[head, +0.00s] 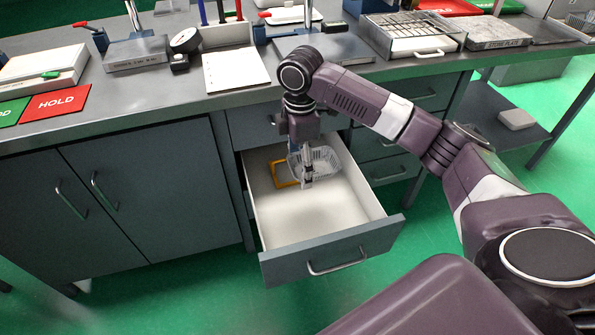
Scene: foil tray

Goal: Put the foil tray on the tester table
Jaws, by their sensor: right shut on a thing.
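The foil tray (325,160) is a small silvery tray inside the open drawer (310,215), toward its back. My right gripper (308,180) reaches down into the drawer and is shut on the tray's near left part. The gripper hides some of the tray. I cannot tell whether the tray still touches the drawer floor. My left gripper is not in view. I cannot tell which surface is the tester table.
A yellow frame-like item (281,175) lies in the drawer beside the tray. The counter (150,103) above holds a green and red HOLD card (57,103), a dial gauge (184,42), a wire rack (410,35) and a stone plate (498,34). The drawer's front half is clear.

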